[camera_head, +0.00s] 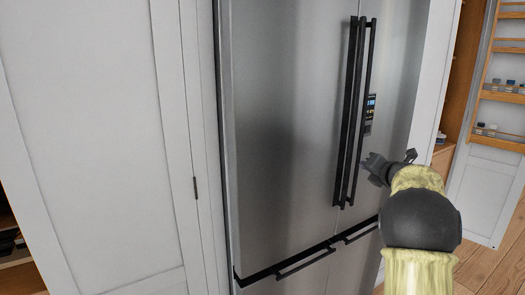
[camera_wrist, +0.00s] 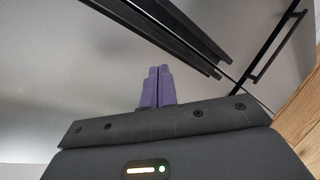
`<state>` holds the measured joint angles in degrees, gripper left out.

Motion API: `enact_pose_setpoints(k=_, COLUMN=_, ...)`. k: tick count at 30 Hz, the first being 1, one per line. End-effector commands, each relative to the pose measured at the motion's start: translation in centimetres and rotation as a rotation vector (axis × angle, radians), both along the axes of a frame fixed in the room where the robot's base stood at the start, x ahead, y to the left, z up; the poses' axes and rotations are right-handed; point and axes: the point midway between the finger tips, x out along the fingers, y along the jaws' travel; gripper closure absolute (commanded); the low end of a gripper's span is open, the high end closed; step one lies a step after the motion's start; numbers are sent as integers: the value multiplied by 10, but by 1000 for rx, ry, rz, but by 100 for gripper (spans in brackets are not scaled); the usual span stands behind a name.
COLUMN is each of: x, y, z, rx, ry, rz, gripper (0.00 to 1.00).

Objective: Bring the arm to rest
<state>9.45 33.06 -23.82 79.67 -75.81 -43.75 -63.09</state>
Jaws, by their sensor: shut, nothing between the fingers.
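My gripper (camera_head: 372,168) is in front of the steel fridge at the right of the head view, close to the lower part of its long handles. My arm reaches up from the bottom right and is bent. In the wrist view the purple fingers of my gripper (camera_wrist: 158,88) are together with nothing between them. The dark fridge handles (camera_wrist: 165,30) cross the top of that view beyond the fingertips. I cannot tell exactly how far the fingers are from the handles.
The fridge (camera_head: 285,120) has two tall dark handles (camera_head: 352,115) and lower drawer handles (camera_head: 305,265). A white cabinet panel (camera_head: 95,130) stands on the left. At the right an open door carries wooden racks (camera_head: 502,97) with small jars. Wooden floor (camera_head: 485,270) shows at the lower right.

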Motion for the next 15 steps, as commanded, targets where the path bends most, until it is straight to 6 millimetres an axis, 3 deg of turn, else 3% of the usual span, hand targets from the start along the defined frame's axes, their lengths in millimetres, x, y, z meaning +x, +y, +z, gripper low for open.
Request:
enact_pose_setpoints(k=2, x=-11, y=5, z=10, rx=205, ry=17, rz=-119, gripper=100)
enact_pose_setpoints(k=6, x=-37, y=14, z=2, rx=567, ry=76, rz=-341, gripper=100)
enact_pose_setpoints(k=11, x=-83, y=35, z=-25, rx=955, ry=189, rz=-607, gripper=100)
enact_pose_setpoints(k=15, x=-140, y=64, z=-59, rx=1252, ry=316, rz=-865, gripper=100)
